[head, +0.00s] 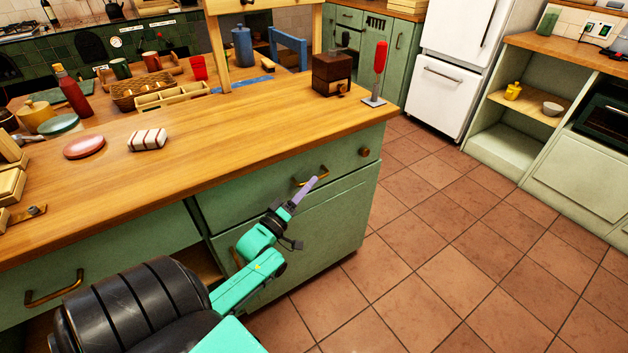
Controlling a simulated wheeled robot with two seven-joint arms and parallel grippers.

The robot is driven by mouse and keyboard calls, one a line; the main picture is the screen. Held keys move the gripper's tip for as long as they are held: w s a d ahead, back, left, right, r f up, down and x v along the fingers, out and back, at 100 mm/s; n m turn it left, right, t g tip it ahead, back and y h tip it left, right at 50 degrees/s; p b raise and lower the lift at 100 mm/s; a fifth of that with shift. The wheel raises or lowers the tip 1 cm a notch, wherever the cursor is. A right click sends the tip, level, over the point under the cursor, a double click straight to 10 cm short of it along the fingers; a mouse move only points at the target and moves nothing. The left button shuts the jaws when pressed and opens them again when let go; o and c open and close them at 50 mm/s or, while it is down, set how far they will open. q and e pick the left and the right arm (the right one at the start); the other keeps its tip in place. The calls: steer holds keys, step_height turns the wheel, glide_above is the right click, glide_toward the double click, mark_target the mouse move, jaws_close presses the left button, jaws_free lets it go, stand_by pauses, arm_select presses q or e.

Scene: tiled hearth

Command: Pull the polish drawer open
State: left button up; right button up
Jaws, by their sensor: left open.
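The wooden-topped island has a green drawer (240,194) under its right part, with a brass bar handle (323,170) and a round knob (365,152) near its right end. No label shows, so I cannot tell for sure that it is the polish drawer. Its front looks shut, close to flush with the cabinet. My left gripper (308,186) is open at the brass handle, its pale purple finger overlapping the handle in view. I cannot tell whether the fingers are around the handle or touching it. My right gripper is not in view.
Another green drawer with a brass handle (54,288) is at the left. The island top (240,130) carries a striped block (148,139), a red round dish (84,146), a wooden box (332,74) and a red-handled tool (380,60). Tiled floor (440,220) right of the island is clear.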

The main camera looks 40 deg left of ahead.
arm_select(q)
steer(key=shift+x, duration=1.55)
jaws_close()
